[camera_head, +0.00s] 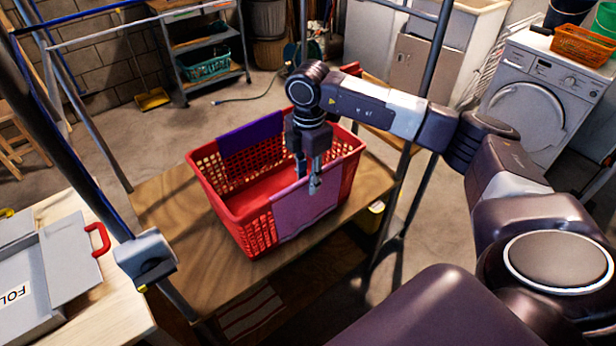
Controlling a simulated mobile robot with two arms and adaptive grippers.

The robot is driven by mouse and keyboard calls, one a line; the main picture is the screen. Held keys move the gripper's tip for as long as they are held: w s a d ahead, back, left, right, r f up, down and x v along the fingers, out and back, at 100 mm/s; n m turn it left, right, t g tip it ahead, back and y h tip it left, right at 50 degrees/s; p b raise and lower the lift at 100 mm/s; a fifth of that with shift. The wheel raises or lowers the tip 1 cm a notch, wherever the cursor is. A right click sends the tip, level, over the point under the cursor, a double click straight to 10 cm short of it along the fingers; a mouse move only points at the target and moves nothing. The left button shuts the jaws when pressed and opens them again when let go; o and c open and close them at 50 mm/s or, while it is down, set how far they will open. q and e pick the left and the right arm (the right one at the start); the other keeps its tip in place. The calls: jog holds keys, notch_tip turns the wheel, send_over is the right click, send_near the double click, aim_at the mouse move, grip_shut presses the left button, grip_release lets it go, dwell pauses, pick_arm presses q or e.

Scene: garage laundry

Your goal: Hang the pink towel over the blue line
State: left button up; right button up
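The pink towel (302,212) is draped over the near-right rim of the red basket (262,238), its outer part hanging down the wall. My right gripper (307,180) points down at the towel's top edge. Its two fingers look apart, one toward the inside of the basket and one on the outer side. Whether they touch the cloth is not clear. A thin blue line (85,14) runs across the top left, with no towel visible on it. My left gripper is not in view.
A purple towel (250,136) hangs over the basket's far rim. The basket stands on a wooden table (160,205). Dark upright posts (415,120) rise nearby. A grey box with a red handle (97,240) sits at left, and a washing machine (545,95) at right.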

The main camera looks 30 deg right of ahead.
jog(key=c, duration=0.5)
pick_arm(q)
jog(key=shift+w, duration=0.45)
pick_arm(e)
grip_shut()
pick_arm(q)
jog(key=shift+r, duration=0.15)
pick_arm(e)
jog(key=shift+r, duration=0.15)
